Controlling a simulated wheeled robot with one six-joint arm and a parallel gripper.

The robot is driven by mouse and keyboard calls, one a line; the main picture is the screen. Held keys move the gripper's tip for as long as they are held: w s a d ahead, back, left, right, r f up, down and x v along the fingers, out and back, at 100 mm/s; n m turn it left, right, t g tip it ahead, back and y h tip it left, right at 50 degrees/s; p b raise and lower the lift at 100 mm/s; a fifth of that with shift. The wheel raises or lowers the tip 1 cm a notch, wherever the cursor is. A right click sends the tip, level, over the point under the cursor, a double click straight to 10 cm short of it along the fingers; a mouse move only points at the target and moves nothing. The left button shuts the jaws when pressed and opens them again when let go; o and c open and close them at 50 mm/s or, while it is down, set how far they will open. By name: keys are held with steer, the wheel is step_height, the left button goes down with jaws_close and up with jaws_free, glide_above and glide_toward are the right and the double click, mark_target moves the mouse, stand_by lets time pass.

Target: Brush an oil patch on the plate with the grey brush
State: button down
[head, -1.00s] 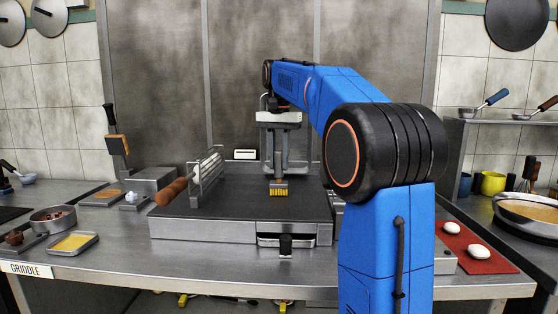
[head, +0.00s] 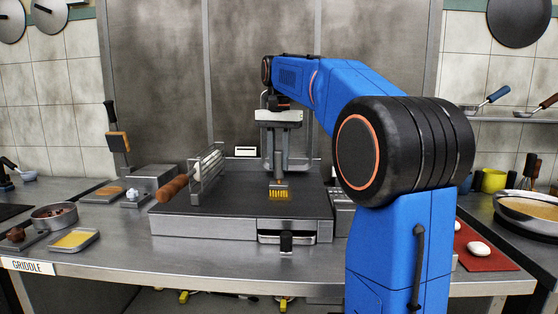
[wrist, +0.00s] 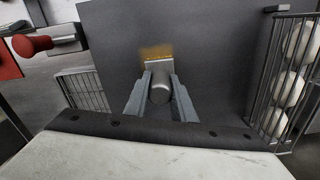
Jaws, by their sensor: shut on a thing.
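The grey brush (head: 278,184) is upright in my gripper (head: 277,172), with its yellow bristles down at the dark plate (head: 235,205). In the wrist view my gripper (wrist: 160,82) is shut on the brush's grey, rounded handle (wrist: 160,88). An amber smear (wrist: 154,51), seemingly the oil patch, shows on the plate around the bristle end. The bristles appear at or very near the surface; exact contact cannot be told. The patch is not clearly distinct from the bristles in the head view.
A wire basket (head: 208,168) with a brown handle stands at the plate's left edge; the wrist view shows white items (wrist: 297,75) in it. A yellow-filled tray (head: 74,240) and a bowl (head: 53,214) sit at left. A red mat (head: 487,257) with white items lies right.

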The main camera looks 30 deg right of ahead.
steer(key=shift+s+a+f, duration=0.1)
steer(key=shift+s+a, duration=0.3)
steer(key=shift+s, duration=0.2)
steer(key=shift+s+a+f, duration=0.1)
steer(key=shift+s+a, duration=0.25)
steer(key=shift+s, duration=0.2)
steer(key=shift+w, duration=0.1)
steer(key=shift+r, duration=0.2)
steer(key=shift+r, duration=0.75)
steer(key=shift+d, duration=0.1)
